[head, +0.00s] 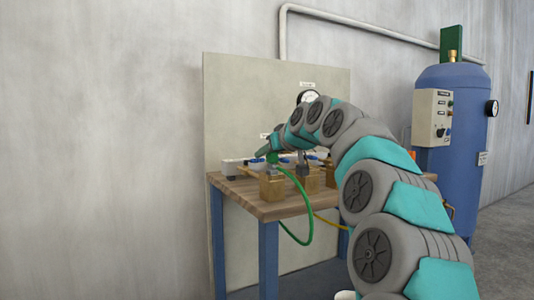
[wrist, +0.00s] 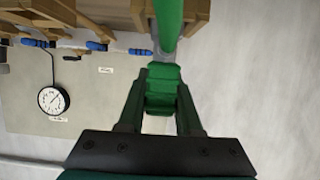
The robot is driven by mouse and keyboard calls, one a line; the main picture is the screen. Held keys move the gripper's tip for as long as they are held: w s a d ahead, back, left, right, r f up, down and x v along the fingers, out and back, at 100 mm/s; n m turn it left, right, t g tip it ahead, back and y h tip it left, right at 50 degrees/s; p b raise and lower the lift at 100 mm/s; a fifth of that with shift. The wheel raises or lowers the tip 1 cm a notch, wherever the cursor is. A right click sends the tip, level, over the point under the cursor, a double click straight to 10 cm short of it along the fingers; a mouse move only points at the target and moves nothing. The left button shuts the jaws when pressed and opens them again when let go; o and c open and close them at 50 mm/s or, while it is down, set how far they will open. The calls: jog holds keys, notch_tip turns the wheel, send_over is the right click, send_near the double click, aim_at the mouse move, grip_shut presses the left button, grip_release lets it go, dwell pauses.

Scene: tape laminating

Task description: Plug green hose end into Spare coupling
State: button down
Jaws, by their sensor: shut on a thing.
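My gripper (wrist: 162,78) is shut on the green hose end (wrist: 163,95), which lies between its two fingers in the wrist view. The green hose (wrist: 168,18) runs off the top of that view. A grey metal piece shows just beyond the fingertips, and I cannot tell whether it touches the hose end. In the head view the green hose (head: 308,215) hangs in a loop past the table's front edge. Blue-ended couplings (wrist: 97,46) sit in a row by the panel. Their labels are too small to read, so I cannot tell which is Spare.
A wooden table (head: 252,207) with blue legs bears several brass-coloured blocks (head: 271,187). Behind it stands a panel (head: 232,100) with a round gauge (wrist: 53,100). A yellow hose (head: 330,222) hangs below the table top. A blue tank (head: 460,110) stands at the right.

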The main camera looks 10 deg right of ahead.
jog(key=shift+f, duration=0.3)
dwell(0.5)
dwell(0.3)
jog(key=shift+c, duration=0.2)
grip_release()
dwell(0.3)
jog(key=shift+r, duration=0.2)
notch_tip(320, 180, up, 7)
jog(key=p, duration=0.4)
jog(key=shift+f, duration=0.2)
dwell(0.6)
